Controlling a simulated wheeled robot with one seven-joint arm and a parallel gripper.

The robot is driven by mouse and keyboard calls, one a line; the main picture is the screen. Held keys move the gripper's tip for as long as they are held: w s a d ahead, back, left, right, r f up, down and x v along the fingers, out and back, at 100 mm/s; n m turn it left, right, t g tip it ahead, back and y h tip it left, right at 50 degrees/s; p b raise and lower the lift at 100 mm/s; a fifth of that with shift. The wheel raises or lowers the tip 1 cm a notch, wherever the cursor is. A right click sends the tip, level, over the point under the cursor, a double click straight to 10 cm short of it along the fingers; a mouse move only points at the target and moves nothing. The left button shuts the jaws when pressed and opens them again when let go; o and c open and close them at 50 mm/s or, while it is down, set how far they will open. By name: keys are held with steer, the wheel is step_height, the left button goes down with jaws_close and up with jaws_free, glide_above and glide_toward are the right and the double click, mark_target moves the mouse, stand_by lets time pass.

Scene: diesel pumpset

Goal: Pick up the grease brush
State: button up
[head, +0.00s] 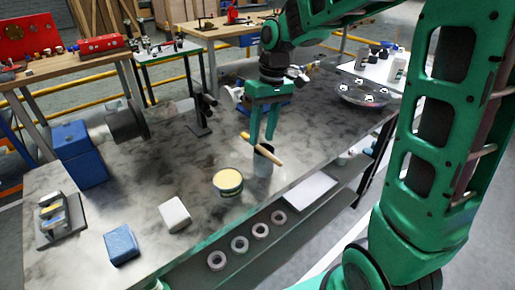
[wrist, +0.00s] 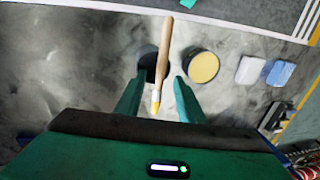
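The grease brush (wrist: 164,55) has a long wooden handle, a pale ferrule and a yellow tip. In the head view the brush (head: 270,154) slants across the top of a dark cup (head: 262,167) near the bench's front edge. The cup also shows in the wrist view (wrist: 147,62), partly behind the brush. My gripper (head: 264,138) points down just above the brush. In the wrist view its green fingers (wrist: 159,82) are apart, with the brush's lower part between them and a visible gap on each side.
A round tin with yellow contents (head: 228,182) stands close by, left of the cup. A white block (head: 174,214) and a blue block (head: 122,244) lie further left. A black stand (head: 201,115) rises behind. Bare bench top lies left of the gripper.

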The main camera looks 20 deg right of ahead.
mark_target(260, 148)
steer(key=shift+s+a+f, duration=0.1)
steer(key=shift+a+f, duration=0.1)
steer(key=shift+f, duration=1.1)
jaws_close()
steer(key=shift+r, duration=0.1)
